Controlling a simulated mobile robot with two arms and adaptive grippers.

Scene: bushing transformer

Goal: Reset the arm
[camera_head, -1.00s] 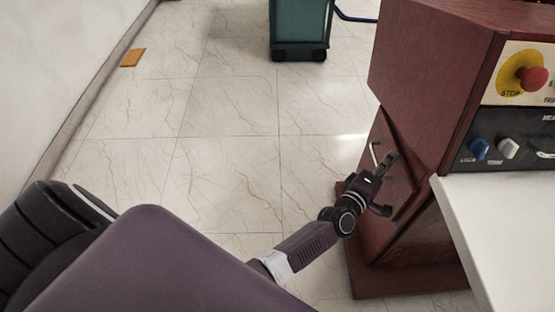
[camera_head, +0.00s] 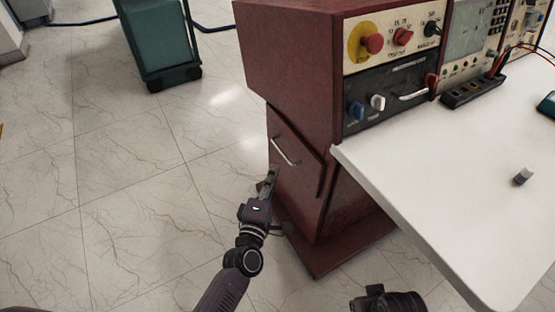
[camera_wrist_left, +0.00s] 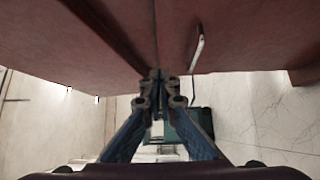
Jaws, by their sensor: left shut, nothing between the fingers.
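My left gripper (camera_head: 268,182) is shut and empty. It is beside the dark red cabinet, just below and left of the metal handle (camera_head: 283,151) on the cabinet's slanted door (camera_head: 297,165), and apart from that handle. In the left wrist view, the fingers (camera_wrist_left: 160,78) meet at their tips under the red cabinet surface (camera_wrist_left: 100,55), and the handle (camera_wrist_left: 198,50) shows to their right. A black part of my right arm or gripper (camera_head: 388,300) shows at the bottom edge; its fingers cannot be made out.
The cabinet's control panel (camera_head: 395,80) has a red stop button (camera_head: 372,43) and several knobs. A green wheeled cart (camera_head: 158,40) stands behind. The tiled floor at left is clear.

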